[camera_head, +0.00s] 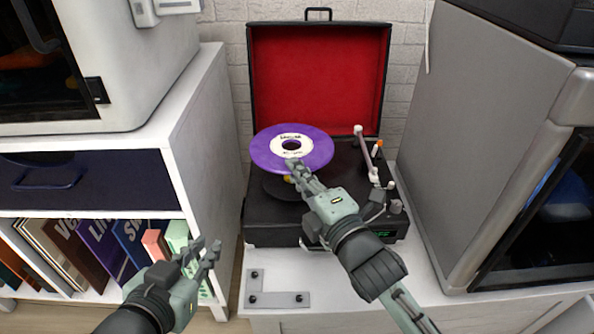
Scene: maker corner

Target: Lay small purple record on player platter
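The small purple record (264,152) has a white label and a large dark centre hole. My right gripper (294,168) is at its near edge and appears shut on it. The record is held roughly flat above the black platter (277,188) of the open record player (270,234), and hides much of it. A small yellow piece shows just under the record's near edge. The tonearm (366,153) lies to the right, apart from the record. My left gripper (207,252) is open and empty, low at the left in front of the shelf.
The player's red-lined lid (320,85) stands upright behind. A grey machine (490,130) stands close on the right. A white shelf unit (205,150) with books is on the left. A metal bracket (278,300) lies on the front of the white surface.

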